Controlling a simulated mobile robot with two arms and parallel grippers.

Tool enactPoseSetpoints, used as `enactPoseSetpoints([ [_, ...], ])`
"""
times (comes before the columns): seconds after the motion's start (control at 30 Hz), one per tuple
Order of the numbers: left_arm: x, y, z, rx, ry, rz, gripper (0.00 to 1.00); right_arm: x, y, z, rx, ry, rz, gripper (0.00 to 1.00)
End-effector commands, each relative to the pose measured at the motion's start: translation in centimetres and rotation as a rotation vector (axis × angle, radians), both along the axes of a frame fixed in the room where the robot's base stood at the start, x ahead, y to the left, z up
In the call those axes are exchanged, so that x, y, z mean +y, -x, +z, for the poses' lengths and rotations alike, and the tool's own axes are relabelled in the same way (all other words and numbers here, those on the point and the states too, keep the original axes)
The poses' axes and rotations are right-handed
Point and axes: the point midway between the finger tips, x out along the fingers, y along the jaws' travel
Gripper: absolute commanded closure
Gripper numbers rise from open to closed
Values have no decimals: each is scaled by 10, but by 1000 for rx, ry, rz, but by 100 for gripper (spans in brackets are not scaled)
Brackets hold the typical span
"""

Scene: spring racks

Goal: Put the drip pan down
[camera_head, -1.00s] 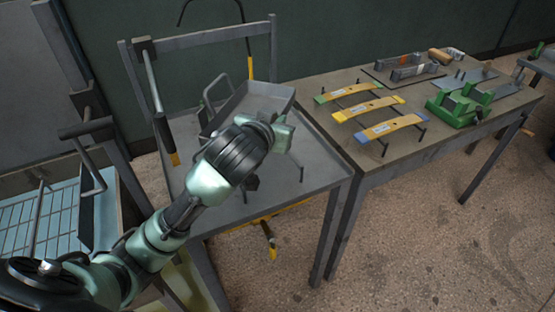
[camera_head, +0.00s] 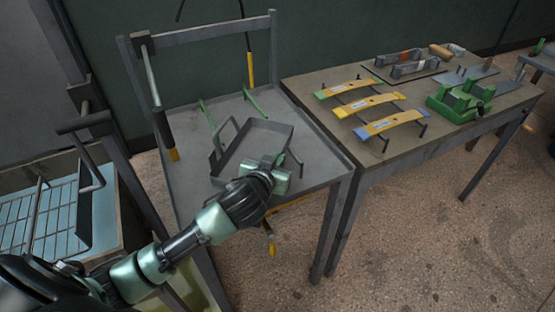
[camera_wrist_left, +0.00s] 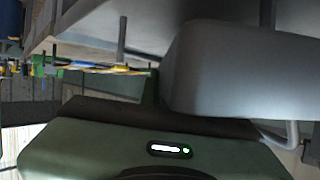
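The drip pan (camera_head: 240,171) is a shallow grey tray with bar handles. It is roughly level at the trolley's top (camera_head: 187,187); whether it touches the surface I cannot tell. My left gripper (camera_head: 272,163) is at the pan's near right side, and it appears shut on the pan, though its fingers are mostly hidden. In the left wrist view the pan's smooth grey side (camera_wrist_left: 245,70) fills the right, close to the gripper body. My right gripper is not in view.
Two green rods (camera_head: 207,114) lie behind the pan on the trolley. The bench (camera_head: 345,147) to the right holds yellow leaf springs (camera_head: 366,105) and a green vise-like fixture (camera_head: 460,102). A dark-handled bar (camera_head: 153,85) leans at the trolley's left. A blue-lined bin (camera_head: 55,215) stands left.

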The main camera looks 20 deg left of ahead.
Motion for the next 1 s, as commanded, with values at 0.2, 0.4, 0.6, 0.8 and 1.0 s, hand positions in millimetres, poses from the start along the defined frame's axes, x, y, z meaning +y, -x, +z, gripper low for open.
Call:
enactPoseSetpoints([
  [0.2, 0, 0, 0, -4, -1, -1, 100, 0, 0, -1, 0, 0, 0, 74],
  [0.4, 0, 0, -2, 0, -1, 0, 75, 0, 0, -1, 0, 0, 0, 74],
  [0.6, 0, 0, -2, 0, -1, 0, 75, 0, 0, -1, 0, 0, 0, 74],
  [0.8, -2, 9, 4, 0, 1, -3, 75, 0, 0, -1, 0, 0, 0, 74],
  [1.0, -6, 46, 18, -1, 3, -2, 75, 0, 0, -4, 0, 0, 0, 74],
])
